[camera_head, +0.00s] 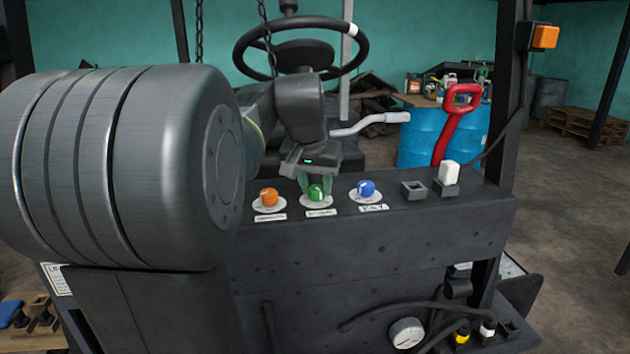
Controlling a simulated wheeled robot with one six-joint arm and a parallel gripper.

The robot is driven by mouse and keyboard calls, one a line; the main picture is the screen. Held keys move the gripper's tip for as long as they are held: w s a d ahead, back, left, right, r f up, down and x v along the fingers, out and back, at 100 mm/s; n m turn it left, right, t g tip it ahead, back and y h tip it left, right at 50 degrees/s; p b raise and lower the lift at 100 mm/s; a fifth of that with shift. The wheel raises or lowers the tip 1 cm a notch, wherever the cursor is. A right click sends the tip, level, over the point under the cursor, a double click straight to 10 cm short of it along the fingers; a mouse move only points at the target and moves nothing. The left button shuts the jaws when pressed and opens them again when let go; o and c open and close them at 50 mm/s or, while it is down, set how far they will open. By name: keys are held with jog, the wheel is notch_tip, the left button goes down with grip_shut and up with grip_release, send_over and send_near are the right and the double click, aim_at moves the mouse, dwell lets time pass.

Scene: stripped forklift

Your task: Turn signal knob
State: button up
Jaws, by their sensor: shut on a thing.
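Three round knobs stand in a row on top of the dark panel (400,225): an orange knob (269,197), a green knob (316,194) and a blue knob (366,189). Each sits on a pale round plate with a small white label in front. The label under the green knob (321,212) is too small to read surely. My gripper (316,184) points down from above onto the green knob, its greenish fingers shut around it. The fingers partly hide the top of the green knob. The orange and blue knobs stand clear on either side.
Right of the knobs are an empty square socket (413,188) and a white switch (449,173). A red handle (456,122) and a grey lever (372,124) rise behind. The steering wheel (300,47) is further back. My large arm link covers the left.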

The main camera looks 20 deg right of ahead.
jog(key=n+y, duration=0.1)
jog(key=n, duration=0.4)
jog(key=shift+d+t+y+p, duration=0.15)
jog(key=shift+t+y+p, duration=0.15)
jog(key=shift+t+y, duration=0.1)
jog(key=shift+n, duration=0.3)
jog(key=o, duration=1)
jog(key=shift+s, duration=0.1)
jog(key=b+v, duration=0.1)
jog(key=v, duration=1.3)
jog(key=shift+d, duration=0.1)
